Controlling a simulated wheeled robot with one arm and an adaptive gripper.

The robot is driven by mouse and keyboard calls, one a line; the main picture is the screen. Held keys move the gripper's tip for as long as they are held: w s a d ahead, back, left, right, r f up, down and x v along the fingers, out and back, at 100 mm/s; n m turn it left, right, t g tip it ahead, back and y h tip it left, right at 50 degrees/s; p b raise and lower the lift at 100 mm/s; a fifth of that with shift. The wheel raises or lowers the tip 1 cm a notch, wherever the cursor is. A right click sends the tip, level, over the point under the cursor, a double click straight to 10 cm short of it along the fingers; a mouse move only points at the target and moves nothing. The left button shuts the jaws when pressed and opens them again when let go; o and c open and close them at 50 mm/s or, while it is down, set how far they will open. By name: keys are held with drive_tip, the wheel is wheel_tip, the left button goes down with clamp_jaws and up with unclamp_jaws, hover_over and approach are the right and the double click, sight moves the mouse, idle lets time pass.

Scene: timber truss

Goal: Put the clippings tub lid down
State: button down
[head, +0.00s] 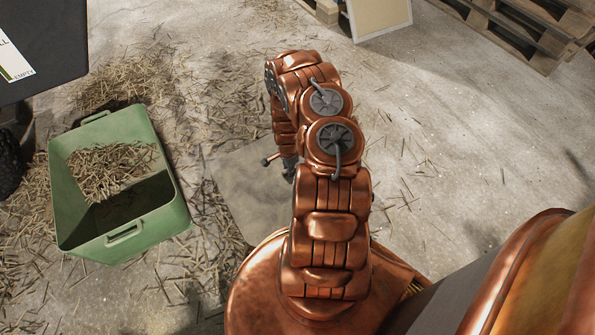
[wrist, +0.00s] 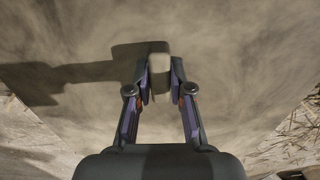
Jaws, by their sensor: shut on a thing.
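The clippings tub (head: 122,232) is a green bin at the left of the head view, open on top, with straw-like clippings inside. A flat grey-beige square panel (head: 240,190), apparently the lid, lies level to the right of the tub and partly behind my arm. The panel fills most of the wrist view (wrist: 240,90). My gripper (wrist: 159,80) is shut on a small pale upright grip on the panel. In the head view my arm mostly hides the gripper. I cannot tell whether the panel touches the floor.
Loose clippings (head: 215,100) cover the floor around the tub. A dark panel with a white label (head: 12,60) stands at the top left. Wooden pallets (head: 530,30) and a pale board (head: 380,15) lie farther back. The concrete floor (head: 440,130) at right is mostly clear.

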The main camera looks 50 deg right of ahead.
drive_tip(key=shift+s+d+f+b, duration=0.1)
drive_tip(key=shift+s+d+b, duration=0.15)
drive_tip(key=shift+d, duration=0.75)
drive_tip(key=shift+s+d+f+b, duration=0.1)
drive_tip(key=shift+s+d+b, duration=0.1)
drive_tip(key=shift+d, duration=0.8)
drive_tip(key=shift+w+d+f+b, duration=0.1)
drive_tip(key=shift+f+b, duration=0.85)
drive_tip(key=shift+f, duration=0.75)
drive_tip(key=shift+f, duration=0.1)
drive_tip(key=c, duration=1)
unclamp_jaws()
drive_tip(key=shift+c, duration=0.2)
